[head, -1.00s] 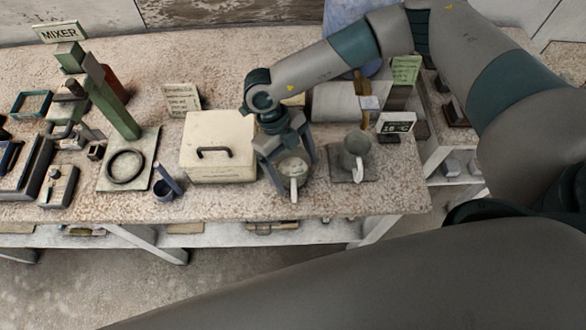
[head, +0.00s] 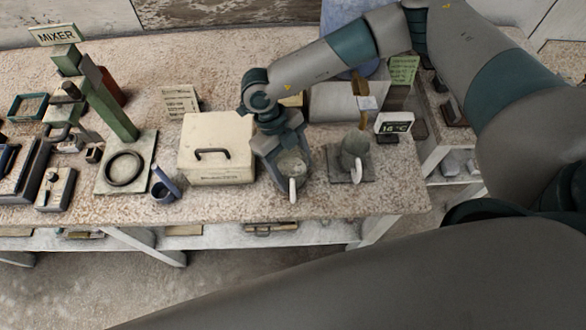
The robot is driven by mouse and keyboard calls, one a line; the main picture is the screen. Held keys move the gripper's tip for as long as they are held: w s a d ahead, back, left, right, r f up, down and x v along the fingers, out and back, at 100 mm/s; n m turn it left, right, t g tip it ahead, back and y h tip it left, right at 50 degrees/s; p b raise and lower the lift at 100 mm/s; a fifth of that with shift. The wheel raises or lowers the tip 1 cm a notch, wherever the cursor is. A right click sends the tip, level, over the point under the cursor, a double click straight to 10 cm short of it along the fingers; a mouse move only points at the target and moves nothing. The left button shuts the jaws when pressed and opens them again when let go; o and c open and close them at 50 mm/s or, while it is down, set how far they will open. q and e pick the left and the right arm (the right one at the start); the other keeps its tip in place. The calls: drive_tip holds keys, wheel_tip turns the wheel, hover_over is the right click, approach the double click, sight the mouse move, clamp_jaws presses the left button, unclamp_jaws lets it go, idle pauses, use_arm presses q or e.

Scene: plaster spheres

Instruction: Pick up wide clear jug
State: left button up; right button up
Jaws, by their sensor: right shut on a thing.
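The wide clear jug (head: 291,167) stands on the speckled table between the cream box and the grey jug. It looks greyish and see-through, with a pale handle facing the front. My right gripper (head: 282,163) comes down over it from above, with its fingers around the jug's sides, and is shut on it. The jug's lower part is partly hidden by the fingers, and I cannot tell if its base touches the table. My left gripper is not in view.
A cream box (head: 217,148) stands close to the left of the gripper. A grey jug (head: 355,150) on a dark plate and a small display (head: 394,125) stand to the right. A green mixer stand (head: 112,108) is at the left. The table's front edge is near.

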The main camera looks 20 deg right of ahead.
drive_tip(key=shift+r+b, duration=0.45)
drive_tip(key=shift+r, duration=0.15)
wheel_tip(320, 180, up, 2)
drive_tip(key=shift+r+b, duration=0.2)
drive_tip(key=shift+b, duration=0.6)
drive_tip(key=s+d+r+b, duration=0.1)
drive_tip(key=s+r+b, duration=0.1)
drive_tip(key=s, duration=0.3)
drive_tip(key=s+r+b, duration=0.2)
drive_tip(key=s+r, duration=0.3)
drive_tip(key=s, duration=0.1)
drive_tip(key=shift+s+d, duration=0.25)
drive_tip(key=shift+d, duration=0.1)
drive_tip(key=shift+s, duration=0.1)
